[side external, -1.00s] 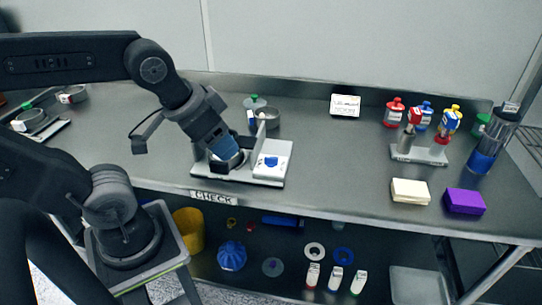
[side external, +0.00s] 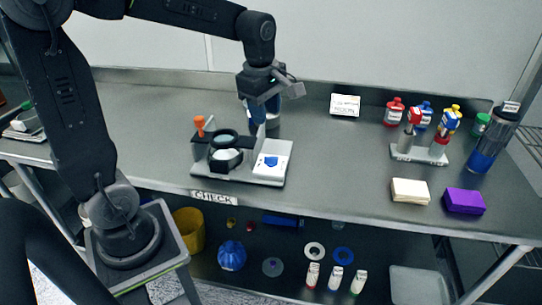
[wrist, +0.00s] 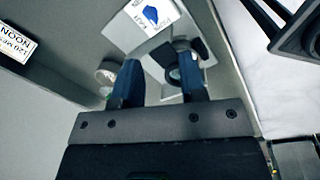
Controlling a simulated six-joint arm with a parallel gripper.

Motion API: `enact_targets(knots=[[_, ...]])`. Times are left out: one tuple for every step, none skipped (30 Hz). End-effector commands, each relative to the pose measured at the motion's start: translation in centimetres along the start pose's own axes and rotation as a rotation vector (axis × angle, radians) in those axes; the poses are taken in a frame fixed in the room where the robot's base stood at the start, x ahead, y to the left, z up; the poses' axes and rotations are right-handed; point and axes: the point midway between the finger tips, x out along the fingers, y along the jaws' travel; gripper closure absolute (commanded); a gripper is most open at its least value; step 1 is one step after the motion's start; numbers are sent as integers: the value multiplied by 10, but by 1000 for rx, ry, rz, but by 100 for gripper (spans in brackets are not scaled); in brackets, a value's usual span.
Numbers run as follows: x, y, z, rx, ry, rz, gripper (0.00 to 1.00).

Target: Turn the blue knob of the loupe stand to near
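The loupe stand (side external: 240,172) sits near the table's front edge, with a dark-rimmed round lens (side external: 223,139) on its left part. The blue knob (side external: 271,161) is on the stand's white right-hand plate; the wrist view shows a blue shape (wrist: 143,13) on a white printed plate at the top. Which mark it points to is too small to read. My gripper (side external: 257,115) hangs fingers-down above and behind the stand, apart from the knob. The wrist view shows its two fingers (wrist: 160,82) spread with nothing between them.
An orange-topped post (side external: 200,126) stands at the stand's left. A metal cup (side external: 272,116) is behind the stand, near my fingers. A white sign (side external: 345,105) stands at the back. The table between the stand and the cream block (side external: 410,192) is clear.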

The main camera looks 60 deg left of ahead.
Motion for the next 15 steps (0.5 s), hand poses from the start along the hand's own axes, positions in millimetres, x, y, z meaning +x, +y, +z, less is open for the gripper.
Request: enact_targets(knots=[[8, 10, -4, -110, 5, -29, 62], [12, 15, -6, -175, 9, -40, 62], [17, 21, -9, -253, 14, -55, 62], [19, 25, -11, -304, 17, -65, 62], [22, 28, -12, -349, 21, -74, 62], [25, 31, -14, -399, 25, -82, 62], [27, 33, -15, -430, 28, -87, 62], [28, 35, -16, -455, 30, -91, 62], [30, 36, -17, -479, 32, -95, 62], [31, 37, -17, -491, 34, -97, 62], [33, 37, -18, -499, 35, -98, 62], [35, 37, -18, -506, 35, -100, 62], [37, 37, -18, -507, 36, -100, 62], [40, 36, -18, -507, 36, -101, 62], [45, 36, -18, -506, 36, -101, 62]])
